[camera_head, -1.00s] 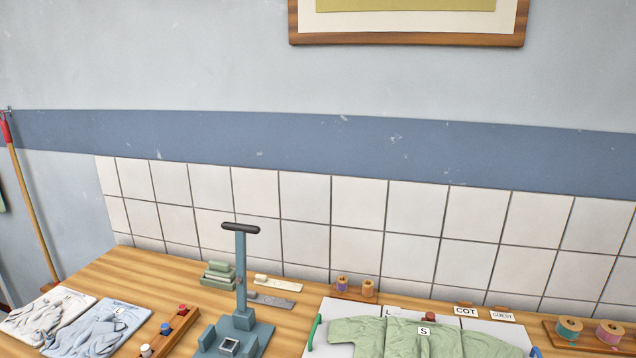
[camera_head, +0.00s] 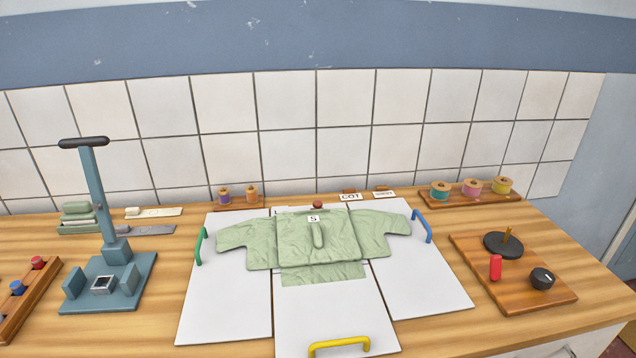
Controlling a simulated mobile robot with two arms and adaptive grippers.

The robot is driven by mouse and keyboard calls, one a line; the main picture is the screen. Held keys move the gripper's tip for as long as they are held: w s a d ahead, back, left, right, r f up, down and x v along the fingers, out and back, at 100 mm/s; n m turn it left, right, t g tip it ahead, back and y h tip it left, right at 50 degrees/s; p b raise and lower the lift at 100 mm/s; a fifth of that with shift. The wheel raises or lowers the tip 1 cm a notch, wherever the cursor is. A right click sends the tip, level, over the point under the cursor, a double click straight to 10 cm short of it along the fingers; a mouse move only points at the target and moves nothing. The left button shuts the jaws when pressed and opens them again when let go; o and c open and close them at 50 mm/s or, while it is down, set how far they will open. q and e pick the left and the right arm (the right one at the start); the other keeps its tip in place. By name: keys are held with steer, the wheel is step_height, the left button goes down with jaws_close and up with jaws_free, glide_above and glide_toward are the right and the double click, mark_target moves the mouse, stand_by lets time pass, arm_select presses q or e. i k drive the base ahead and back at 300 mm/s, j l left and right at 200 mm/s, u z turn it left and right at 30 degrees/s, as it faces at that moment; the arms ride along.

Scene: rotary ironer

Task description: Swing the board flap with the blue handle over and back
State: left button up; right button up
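The white folding board lies flat on the wooden table in the middle of the head view. Its right flap (camera_head: 432,290) carries the blue handle (camera_head: 422,226) near its upper right edge. The left flap (camera_head: 225,313) has a green handle (camera_head: 200,246), and the front middle flap (camera_head: 330,310) has a yellow handle (camera_head: 339,346). A green shirt (camera_head: 318,240) with an "S" tag lies spread on the board, one sleeve reaching over the right flap and one over the left. Neither of my grippers shows in the view.
A blue-grey lever press (camera_head: 108,280) stands upright left of the board. A wooden base (camera_head: 515,275) with a black disc, red piece and black knob sits to the right. Spool racks (camera_head: 470,197) and small cards (camera_head: 350,197) line the back, near the tiled wall.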

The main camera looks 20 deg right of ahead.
mark_target(416, 281)
steer(key=z, duration=1.2)
steer(key=k+j+u, duration=0.15)
steer(key=j+u, duration=0.15)
steer(key=k+j+u, duration=0.15)
steer(key=j+u, duration=0.2)
